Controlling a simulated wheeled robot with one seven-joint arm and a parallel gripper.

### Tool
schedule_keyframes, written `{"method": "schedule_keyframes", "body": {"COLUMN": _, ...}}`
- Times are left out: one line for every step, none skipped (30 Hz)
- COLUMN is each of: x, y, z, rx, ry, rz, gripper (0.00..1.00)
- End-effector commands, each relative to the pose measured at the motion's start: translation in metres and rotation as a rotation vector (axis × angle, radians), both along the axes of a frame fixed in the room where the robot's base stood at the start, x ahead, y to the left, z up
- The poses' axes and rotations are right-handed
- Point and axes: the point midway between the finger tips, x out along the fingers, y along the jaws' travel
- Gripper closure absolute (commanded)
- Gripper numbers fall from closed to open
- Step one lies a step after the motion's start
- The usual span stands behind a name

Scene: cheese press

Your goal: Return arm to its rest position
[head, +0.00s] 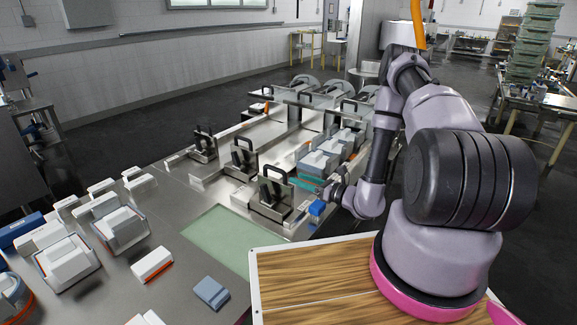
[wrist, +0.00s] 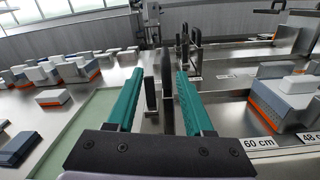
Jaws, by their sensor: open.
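My gripper (wrist: 160,75) is open, its two teal fingers spread apart in the wrist view with nothing held between them. Dark upright handles of the steel press table show in the gap beyond the fingers. In the head view my gripper (head: 308,181) is small, low over the steel press table (head: 225,188), close to the nearest black-handled clamp (head: 272,190). The arm reaches forward and down from its base at the right. Whether a finger touches the clamp or blocks cannot be told.
Grey-white blocks (head: 323,155) sit right beside my gripper. More clamps (head: 243,158) stand behind. A green mat (head: 215,235) and several white blocks (head: 118,225) lie at left. A 60 cm label (wrist: 258,143) is on the table edge. Stacked green crates (head: 533,40) stand far right.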

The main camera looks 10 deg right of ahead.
Motion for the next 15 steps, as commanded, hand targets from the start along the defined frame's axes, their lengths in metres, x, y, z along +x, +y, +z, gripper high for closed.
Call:
{"method": "schedule_keyframes", "body": {"x": 0.002, "y": 0.002, "z": 0.01, "rx": -0.006, "ry": -0.018, "rz": 0.023, "gripper": 0.48}}
{"method": "schedule_keyframes", "body": {"x": 0.003, "y": 0.004, "z": 0.017, "rx": -0.01, "ry": -0.029, "rz": 0.041, "gripper": 0.48}}
{"method": "schedule_keyframes", "body": {"x": 0.004, "y": 0.007, "z": 0.029, "rx": -0.018, "ry": -0.05, "rz": 0.074, "gripper": 0.48}}
{"method": "schedule_keyframes", "body": {"x": 0.005, "y": 0.01, "z": 0.04, "rx": -0.027, "ry": -0.067, "rz": 0.104, "gripper": 0.48}}
{"method": "schedule_keyframes", "body": {"x": 0.005, "y": 0.014, "z": 0.051, "rx": -0.035, "ry": -0.087, "rz": 0.137, "gripper": 0.48}}
{"method": "schedule_keyframes", "body": {"x": 0.004, "y": 0.019, "z": 0.067, "rx": -0.05, "ry": -0.113, "rz": 0.184, "gripper": 0.48}}
{"method": "schedule_keyframes", "body": {"x": 0.002, "y": 0.022, "z": 0.08, "rx": -0.063, "ry": -0.134, "rz": 0.222, "gripper": 0.48}}
{"method": "schedule_keyframes", "body": {"x": 0.0, "y": 0.026, "z": 0.092, "rx": -0.077, "ry": -0.154, "rz": 0.26, "gripper": 0.48}}
{"method": "schedule_keyframes", "body": {"x": -0.003, "y": 0.031, "z": 0.108, "rx": -0.097, "ry": -0.181, "rz": 0.311, "gripper": 0.48}}
{"method": "schedule_keyframes", "body": {"x": -0.006, "y": 0.034, "z": 0.119, "rx": -0.113, "ry": -0.2, "rz": 0.348, "gripper": 0.48}}
{"method": "schedule_keyframes", "body": {"x": -0.009, "y": 0.037, "z": 0.13, "rx": -0.132, "ry": -0.22, "rz": 0.385, "gripper": 0.48}}
{"method": "schedule_keyframes", "body": {"x": -0.014, "y": 0.041, "z": 0.144, "rx": -0.156, "ry": -0.244, "rz": 0.433, "gripper": 0.48}}
{"method": "schedule_keyframes", "body": {"x": -0.018, "y": 0.044, "z": 0.154, "rx": -0.175, "ry": -0.262, "rz": 0.468, "gripper": 0.48}}
{"method": "schedule_keyframes", "body": {"x": -0.023, "y": 0.047, "z": 0.164, "rx": -0.196, "ry": -0.279, "rz": 0.505, "gripper": 0.48}}
{"method": "schedule_keyframes", "body": {"x": -0.029, "y": 0.05, "z": 0.176, "rx": -0.225, "ry": -0.304, "rz": 0.55, "gripper": 0.48}}
